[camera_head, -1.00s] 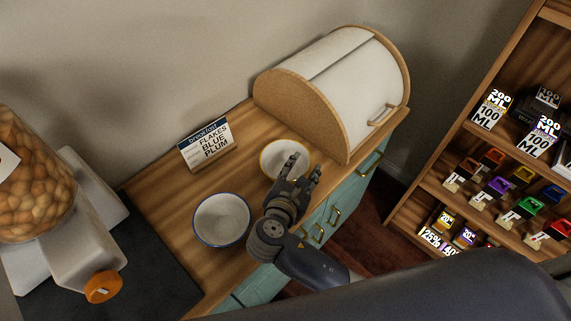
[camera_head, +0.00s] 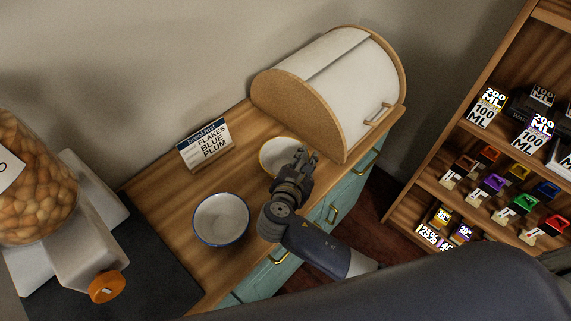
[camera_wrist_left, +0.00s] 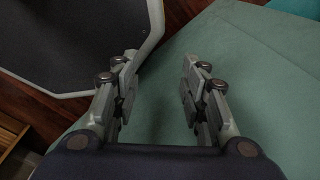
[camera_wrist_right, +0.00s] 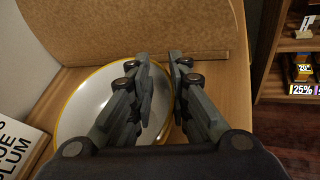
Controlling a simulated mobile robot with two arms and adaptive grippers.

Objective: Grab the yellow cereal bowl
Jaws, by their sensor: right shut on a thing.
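The white bowl with a yellow rim (camera_head: 273,157) stands on the wooden counter in front of the bread box. In the right wrist view the yellow-rimmed bowl (camera_wrist_right: 82,108) fills the left middle. My right gripper (camera_head: 307,156) is at the bowl's right side and covers part of it. In the right wrist view the fingers of my right gripper (camera_wrist_right: 161,66) are close together, shut on the bowl's right rim. My left gripper (camera_wrist_left: 158,75) is open and empty in the left wrist view, over a green surface.
A white bowl with a blue rim (camera_head: 220,219) stands to the front left on the counter (camera_head: 160,195). A breakfast card (camera_head: 206,147) reads "FLAKES BLUE PLUM". The bread box (camera_head: 325,85) is close behind the yellow-rimmed bowl. A dispenser (camera_head: 35,185) stands left, shelves (camera_head: 455,130) right.

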